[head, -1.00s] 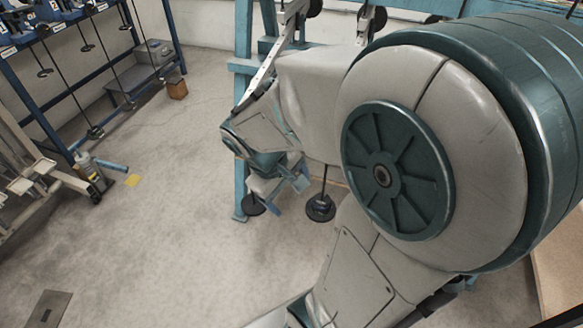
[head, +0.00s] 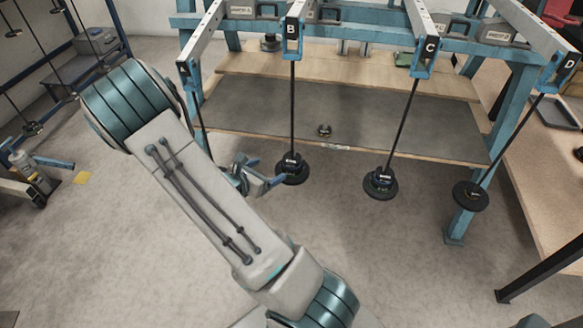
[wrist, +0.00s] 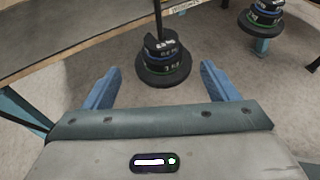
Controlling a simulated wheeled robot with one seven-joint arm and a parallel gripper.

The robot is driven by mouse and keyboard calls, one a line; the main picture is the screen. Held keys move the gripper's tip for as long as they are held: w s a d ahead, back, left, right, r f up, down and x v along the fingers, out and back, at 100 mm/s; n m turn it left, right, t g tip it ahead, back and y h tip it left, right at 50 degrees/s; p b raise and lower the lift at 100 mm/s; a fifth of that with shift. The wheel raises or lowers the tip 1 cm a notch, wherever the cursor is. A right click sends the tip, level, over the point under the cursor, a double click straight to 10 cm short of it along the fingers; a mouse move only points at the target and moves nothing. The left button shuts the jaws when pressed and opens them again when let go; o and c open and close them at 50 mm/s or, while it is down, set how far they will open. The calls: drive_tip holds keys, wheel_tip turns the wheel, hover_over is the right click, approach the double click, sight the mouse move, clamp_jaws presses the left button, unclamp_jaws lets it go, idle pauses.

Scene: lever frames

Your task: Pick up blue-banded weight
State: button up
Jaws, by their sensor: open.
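A stack of dark slotted weights hangs on the rod under lever B (head: 292,168). In the wrist view this stack (wrist: 162,62) stands ahead of my gripper. A blue band seems to run round a middle weight (wrist: 164,57), with a green-banded weight (wrist: 164,70) marked 3 kg below it. The upper labels are too small to read surely. My gripper (head: 268,172) is just left of the stack in the head view. In the wrist view its blue fingers (wrist: 160,68) are open, one to each side of the stack, with nothing held between them.
Similar stacks hang under lever C (head: 380,184) and lever D (head: 470,197). The C stack seems to be the one at upper right in the wrist view (wrist: 262,18). A grey-topped bench shelf (head: 400,128) stands behind the rods. The concrete floor below is clear.

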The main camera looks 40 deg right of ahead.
sight(292, 150)
drive_tip(key=b+x, duration=0.4)
drive_tip(key=x, duration=0.9)
drive_tip(key=shift+d+f, duration=0.2)
drive_tip(key=shift+d, duration=0.15)
drive_tip(key=shift+r, duration=0.1)
drive_tip(key=c, duration=1.2)
drive_tip(key=shift+r, duration=0.1)
drive_tip(key=shift+r+p, duration=0.4)
drive_tip(key=shift+r, duration=0.1)
wheel_tip(292, 150, up, 2)
drive_tip(key=shift+r+p, duration=0.15)
drive_tip(key=shift+p, duration=0.4)
drive_tip(key=s+a+p, duration=0.3)
drive_tip(key=s+a, duration=0.8)
drive_tip(key=a, duration=0.2)
drive_tip(key=shift+s+a+r, duration=0.2)
drive_tip(key=shift+s+a, duration=0.2)
